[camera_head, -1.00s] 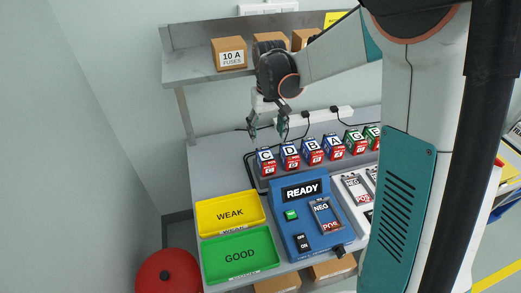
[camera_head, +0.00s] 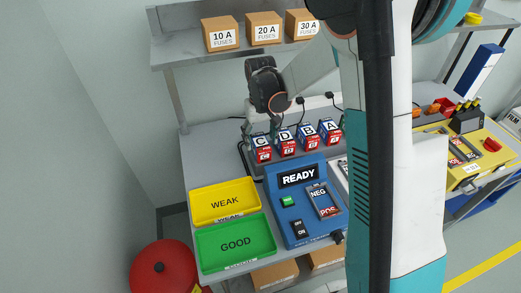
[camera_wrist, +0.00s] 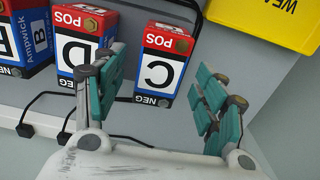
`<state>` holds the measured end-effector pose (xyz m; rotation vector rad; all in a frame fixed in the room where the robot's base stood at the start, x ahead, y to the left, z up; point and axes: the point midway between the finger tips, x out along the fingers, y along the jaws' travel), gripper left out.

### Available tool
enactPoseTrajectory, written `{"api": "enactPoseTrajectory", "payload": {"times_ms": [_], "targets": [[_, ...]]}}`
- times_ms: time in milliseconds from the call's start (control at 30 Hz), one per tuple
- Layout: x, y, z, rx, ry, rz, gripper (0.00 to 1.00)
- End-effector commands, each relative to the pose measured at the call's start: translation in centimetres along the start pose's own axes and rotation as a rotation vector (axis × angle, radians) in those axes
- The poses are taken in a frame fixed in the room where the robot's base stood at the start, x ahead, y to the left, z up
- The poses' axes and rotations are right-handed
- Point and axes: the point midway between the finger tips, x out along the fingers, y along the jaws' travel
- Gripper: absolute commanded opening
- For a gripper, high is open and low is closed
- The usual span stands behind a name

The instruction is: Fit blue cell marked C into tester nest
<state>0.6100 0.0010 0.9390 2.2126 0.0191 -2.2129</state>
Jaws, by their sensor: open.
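The blue cell marked C (camera_head: 262,148) stands at the left end of a row of cells, beside the cell marked D (camera_head: 286,145). In the head view my gripper (camera_head: 261,130) is just above and behind C. The tester nest (camera_head: 323,201), labelled NEG and POS, sits in the blue tester (camera_head: 285,213), whose screen reads READY; no cell shows in it.
The yellow WEAK tray (camera_head: 252,212) and green GOOD tray (camera_head: 270,257) lie left of the tester. Cells B (camera_head: 308,139) and A (camera_head: 329,133) continue the row. A shelf (camera_head: 190,52) with fuse boxes is above. Black cables lie behind the cells.

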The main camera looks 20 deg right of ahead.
Motion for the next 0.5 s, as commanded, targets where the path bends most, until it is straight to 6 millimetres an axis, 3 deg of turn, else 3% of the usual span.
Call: {"api": "enactPoseTrajectory", "payload": {"times_ms": [33, 133, 400, 500], "targets": [[1.2, 0.0, -0.1, 0.0, 0.0, 0.0, 0.65], [2.4, 0.0, -0.1, 0.0, 0.0, 0.0, 0.65], [2.6, 0.0, 0.0, 0.0, 0.0, 0.0, 0.65], [2.6, 0.0, 0.0, 0.0, 0.0, 0.0, 0.42]]}}
